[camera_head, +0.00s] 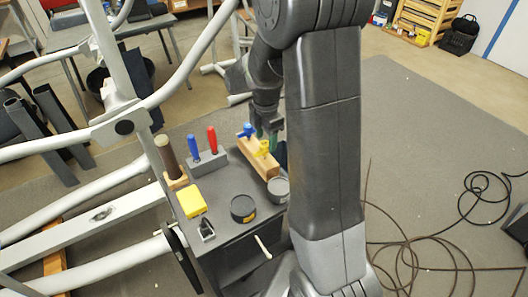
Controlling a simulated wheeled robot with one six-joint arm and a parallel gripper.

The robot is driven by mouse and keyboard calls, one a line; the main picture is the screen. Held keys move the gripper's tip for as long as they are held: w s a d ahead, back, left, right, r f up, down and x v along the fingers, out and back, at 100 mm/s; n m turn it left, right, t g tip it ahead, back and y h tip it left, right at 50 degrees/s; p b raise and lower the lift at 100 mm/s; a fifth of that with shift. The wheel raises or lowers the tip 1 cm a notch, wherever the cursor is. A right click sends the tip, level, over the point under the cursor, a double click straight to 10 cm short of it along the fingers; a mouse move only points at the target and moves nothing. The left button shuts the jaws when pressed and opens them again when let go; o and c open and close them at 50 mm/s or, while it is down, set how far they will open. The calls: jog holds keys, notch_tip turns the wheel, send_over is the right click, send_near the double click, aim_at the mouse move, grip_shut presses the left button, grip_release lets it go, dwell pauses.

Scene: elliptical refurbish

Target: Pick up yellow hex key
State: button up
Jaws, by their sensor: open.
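The yellow hex key (263,148) stands by its handle in a wooden block (257,161) on a small dark cart (229,209). A blue-handled key (247,131) stands at the block's far end. Something green (273,138) shows behind the block, partly hidden by my arm. My gripper (267,127) points down just above and behind the yellow handle, close to the blue and green handles. It is open, and I see nothing held in it. Its fingertips are small and dark, so I cannot tell whether they touch anything.
The cart top also holds red (212,139) and blue (193,147) screwdrivers in a grey holder, a yellow box (192,202), a black round tin (243,208) and a grey tin (278,189). A grey elliptical machine frame (112,182) stands left. Cables (420,236) lie on the right floor.

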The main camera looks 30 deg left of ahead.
aim_at(265, 143)
jog(key=shift+a+f+p, duration=0.15)
jog(key=shift+f+p, duration=0.35)
jog(key=shift+f, duration=2.1)
grip_shut()
